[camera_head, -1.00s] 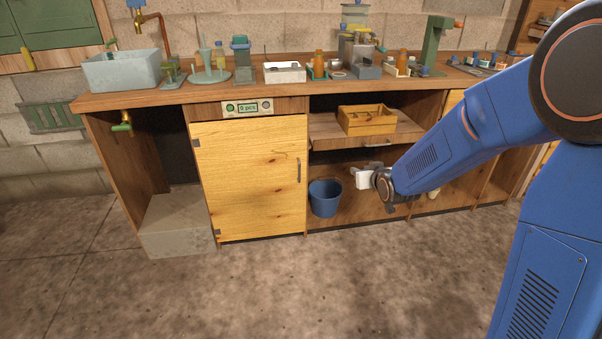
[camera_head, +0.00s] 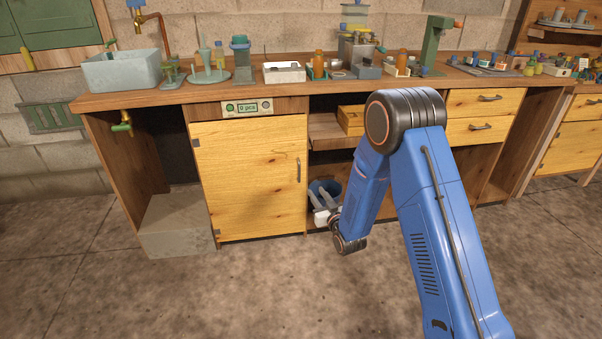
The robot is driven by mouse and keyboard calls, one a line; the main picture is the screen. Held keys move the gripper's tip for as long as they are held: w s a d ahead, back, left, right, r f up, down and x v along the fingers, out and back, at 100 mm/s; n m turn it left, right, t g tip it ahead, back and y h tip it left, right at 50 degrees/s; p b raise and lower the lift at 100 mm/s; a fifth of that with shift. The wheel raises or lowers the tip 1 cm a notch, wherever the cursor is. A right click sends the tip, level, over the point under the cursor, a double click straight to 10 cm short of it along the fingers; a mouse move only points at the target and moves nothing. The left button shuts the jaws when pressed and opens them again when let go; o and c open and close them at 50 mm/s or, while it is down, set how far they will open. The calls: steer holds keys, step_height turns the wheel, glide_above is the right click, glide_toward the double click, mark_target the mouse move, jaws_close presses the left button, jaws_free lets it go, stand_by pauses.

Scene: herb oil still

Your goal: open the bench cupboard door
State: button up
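The bench cupboard door (camera_head: 250,184) is a pale wooden panel at the left middle of the bench front. It is closed, with its hinges on the left edge. Its dark vertical handle (camera_head: 299,169) is near the right edge. My gripper (camera_head: 316,197) is just right of the door's lower right part, in front of the open shelf bay. Its two pale fingers point up and left, with a gap between them, and hold nothing. It is below the handle and apart from it.
A blue bucket (camera_head: 331,186) stands in the open bay, partly hidden behind my gripper. A wooden crate (camera_head: 350,118) sits on the shelf above, partly hidden by my arm. A grey block (camera_head: 176,223) stands left of the door. The floor (camera_head: 200,290) before the door is clear.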

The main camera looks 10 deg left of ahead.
steer(key=x, duration=1.7)
steer(key=shift+w+a, duration=0.2)
steer(key=shift+f, duration=0.15)
jaws_close()
